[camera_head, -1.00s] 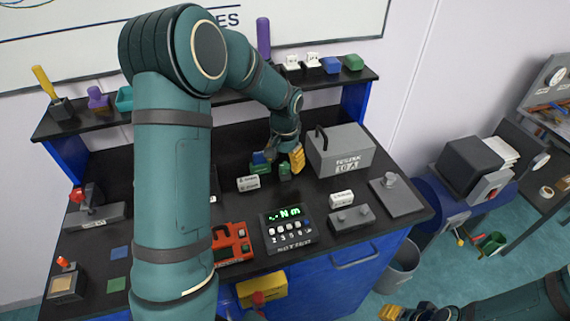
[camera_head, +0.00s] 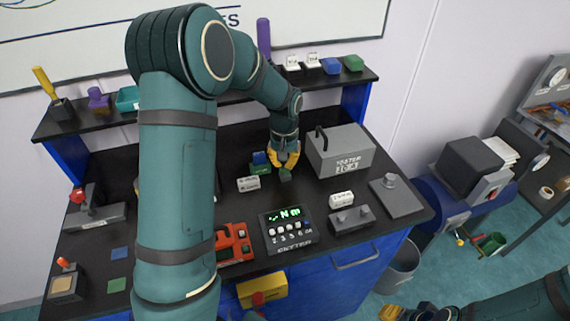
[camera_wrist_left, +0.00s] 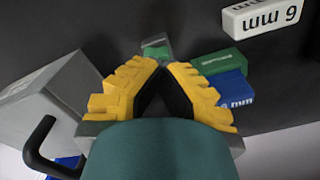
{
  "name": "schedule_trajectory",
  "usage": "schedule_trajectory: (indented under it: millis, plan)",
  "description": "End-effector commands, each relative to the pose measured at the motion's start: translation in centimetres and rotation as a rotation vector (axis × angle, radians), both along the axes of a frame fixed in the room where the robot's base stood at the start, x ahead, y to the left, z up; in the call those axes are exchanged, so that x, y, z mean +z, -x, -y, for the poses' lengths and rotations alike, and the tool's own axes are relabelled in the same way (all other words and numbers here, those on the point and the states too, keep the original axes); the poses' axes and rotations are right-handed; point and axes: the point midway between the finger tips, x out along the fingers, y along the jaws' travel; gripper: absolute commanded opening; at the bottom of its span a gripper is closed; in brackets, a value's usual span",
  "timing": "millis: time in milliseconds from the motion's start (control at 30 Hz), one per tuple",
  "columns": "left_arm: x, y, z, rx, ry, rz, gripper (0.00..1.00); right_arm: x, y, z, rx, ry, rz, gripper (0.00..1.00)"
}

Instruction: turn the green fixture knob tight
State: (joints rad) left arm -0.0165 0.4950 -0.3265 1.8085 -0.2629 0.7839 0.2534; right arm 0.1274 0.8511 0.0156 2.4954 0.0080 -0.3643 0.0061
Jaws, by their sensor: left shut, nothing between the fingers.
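The small dark green knob (camera_head: 285,174) stands on the black bench top, just in front of my left gripper (camera_head: 285,168). In the left wrist view the knob (camera_wrist_left: 155,49) shows just beyond the fingertips (camera_wrist_left: 158,64). The yellow fingers slant together to a point there, shut with nothing held. I cannot tell whether the tips touch the knob. Its lower part is hard to make out. My right gripper (camera_head: 392,312) shows only partly at the bottom edge, away from the bench, and its jaw state is unclear.
A green block (camera_head: 260,169) and a blue block (camera_head: 259,157) sit close left of the knob, with a white labelled block (camera_head: 248,184) nearby. A grey handled box (camera_head: 340,152) stands on the right. The torque display (camera_head: 287,230) is in front.

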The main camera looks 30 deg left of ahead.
Motion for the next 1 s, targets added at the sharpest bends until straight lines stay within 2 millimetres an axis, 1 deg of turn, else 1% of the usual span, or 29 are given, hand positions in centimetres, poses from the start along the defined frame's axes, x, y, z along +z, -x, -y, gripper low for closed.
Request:
schedule_trajectory:
  millis: [67,300,400,767,867,1000]
  plan:
    - [0.0,-0.02,0.02,-0.033,0.001,0.0,0.0,-0.02,0.0,-0.01,0.0,0.0,0.0,0.47]
    - [0.01,-0.08,0.06,-0.316,0.0,0.0,0.0,-0.01,0.0,0.0,0.0,0.0,0.0,0.47]
    - [0.03,-0.12,0.1,-0.384,0.0,0.0,0.0,0.03,0.0,0.0,0.0,0.0,0.0,0.47]
    - [0.02,-0.14,0.14,-0.421,0.001,0.0,0.0,0.04,0.0,-0.01,0.0,0.0,0.0,0.47]
    - [0.02,-0.11,0.11,-0.517,0.0,0.0,0.0,0.14,0.0,0.0,0.0,0.0,0.0,0.47]
    - [0.05,-0.13,0.18,-0.694,0.001,-0.001,0.0,0.38,0.0,0.0,0.0,0.0,0.0,0.47]
